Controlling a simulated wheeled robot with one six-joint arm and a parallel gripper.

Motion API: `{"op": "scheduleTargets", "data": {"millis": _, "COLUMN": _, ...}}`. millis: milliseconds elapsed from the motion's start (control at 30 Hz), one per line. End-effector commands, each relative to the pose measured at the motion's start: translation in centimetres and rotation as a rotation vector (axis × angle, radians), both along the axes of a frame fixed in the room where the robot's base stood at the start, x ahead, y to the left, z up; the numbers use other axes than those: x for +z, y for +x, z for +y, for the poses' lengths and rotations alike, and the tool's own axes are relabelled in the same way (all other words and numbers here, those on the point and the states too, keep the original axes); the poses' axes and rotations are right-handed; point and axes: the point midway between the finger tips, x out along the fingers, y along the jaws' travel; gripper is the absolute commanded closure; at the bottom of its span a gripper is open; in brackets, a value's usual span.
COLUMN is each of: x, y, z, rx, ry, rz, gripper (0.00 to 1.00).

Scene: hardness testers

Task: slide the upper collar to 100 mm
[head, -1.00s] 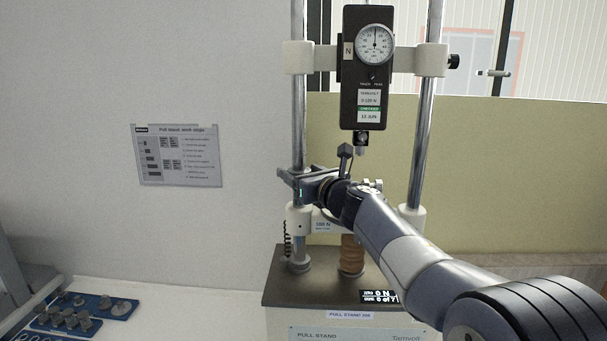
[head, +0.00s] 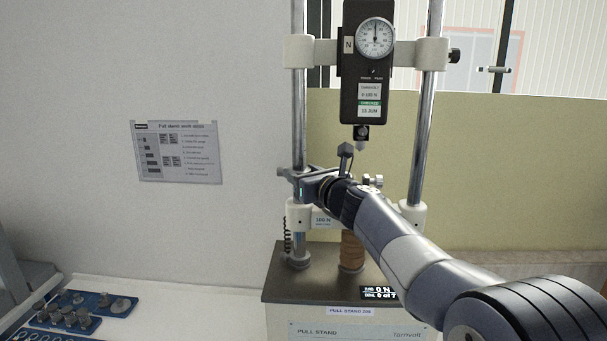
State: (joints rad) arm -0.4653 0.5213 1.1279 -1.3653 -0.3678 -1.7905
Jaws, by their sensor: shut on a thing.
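The pull stand has two bright columns, a base (head: 350,330) and a dark force gauge (head: 362,95) on a pale upper crosshead (head: 322,52). A pale lower crosshead (head: 301,216) sits well below it. My gripper (head: 291,177) is at the left column (head: 299,120), just above the lower crosshead. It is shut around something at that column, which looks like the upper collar. The collar is almost wholly hidden by my fingers and wrist, and its scale reading cannot be read. A grey lower collar (head: 298,258) rings the left column near the base.
A coiled cord (head: 287,235) and a brown ribbed cylinder (head: 352,250) stand below. A blue tray (head: 50,323) of metal parts lies at the lower left. A printed sheet (head: 178,152) hangs on the wall.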

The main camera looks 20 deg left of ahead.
Motion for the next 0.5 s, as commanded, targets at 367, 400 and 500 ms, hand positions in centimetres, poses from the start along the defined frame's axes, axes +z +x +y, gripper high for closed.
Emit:
{"op": "scheduleTargets", "data": {"millis": 367, "x": -3.9, "y": 0.0, "z": 0.0, "rx": 0.0, "ry": 0.0, "rz": 0.0, "gripper": 0.91}}
{"op": "scheduleTargets", "data": {"millis": 400, "x": -3.9, "y": 0.0, "z": 0.0, "rx": 0.0, "ry": 0.0, "rz": 0.0, "gripper": 0.91}}
{"op": "scheduleTargets", "data": {"millis": 500, "x": -3.7, "y": 0.0, "z": 0.0, "rx": 0.0, "ry": 0.0, "rz": 0.0, "gripper": 0.91}}
